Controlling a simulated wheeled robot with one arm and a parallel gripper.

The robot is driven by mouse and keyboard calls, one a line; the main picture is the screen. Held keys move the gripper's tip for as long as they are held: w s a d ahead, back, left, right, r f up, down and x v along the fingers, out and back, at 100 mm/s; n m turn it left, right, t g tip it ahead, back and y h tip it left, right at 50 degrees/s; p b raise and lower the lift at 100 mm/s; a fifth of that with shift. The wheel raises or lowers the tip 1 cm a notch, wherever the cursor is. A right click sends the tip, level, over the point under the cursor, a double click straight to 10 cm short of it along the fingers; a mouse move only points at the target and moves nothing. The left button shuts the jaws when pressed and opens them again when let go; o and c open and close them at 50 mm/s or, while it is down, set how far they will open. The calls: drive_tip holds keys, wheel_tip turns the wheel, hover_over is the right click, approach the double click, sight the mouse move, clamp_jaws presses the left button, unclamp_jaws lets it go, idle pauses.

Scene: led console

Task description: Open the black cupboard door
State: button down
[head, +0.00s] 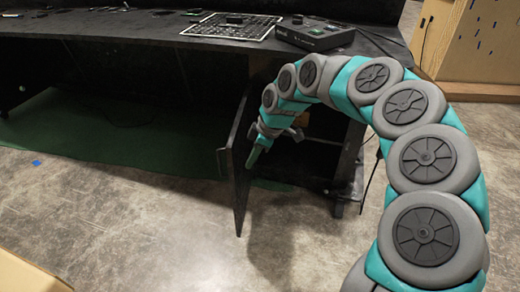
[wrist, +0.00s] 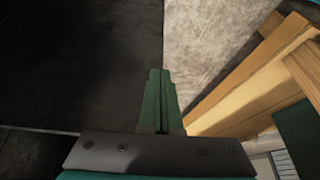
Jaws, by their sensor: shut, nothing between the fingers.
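The black cupboard (head: 345,165) stands under the right end of the dark desk. Its black door (head: 238,170) stands swung out from the front at the left side, and the dark inside shows to its right. My gripper (head: 254,158) is at the door's inner side, close to the panel; I cannot tell whether it touches. In the wrist view the green fingers (wrist: 160,92) are together with nothing between them. A dark panel, seemingly the door (wrist: 80,60), fills the left of that view. My arm hides part of the cupboard opening.
The dark desk (head: 130,28) carries a black console box (head: 315,34) and a gridded panel (head: 232,26). A wooden cabinet (head: 470,45) stands at the back right. The concrete floor (head: 150,235) in front of the door is clear. Wooden boards (wrist: 250,85) show at the wrist view's right.

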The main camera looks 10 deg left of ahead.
sight(234, 171)
drive_tip(key=shift+s+a+r, duration=0.1)
drive_tip(key=shift+s+a, duration=0.05)
drive_tip(key=shift+a, duration=1.3)
drive_tip(key=shift+a, duration=0.15)
drive_tip(key=a+m+t+p, duration=0.1)
drive_tip(key=a+m, duration=0.3)
drive_tip(key=a, duration=1)
drive_tip(key=shift+a+m+t+p, duration=0.3)
drive_tip(key=shift+a+p, duration=0.1)
drive_tip(key=shift+p, duration=0.3)
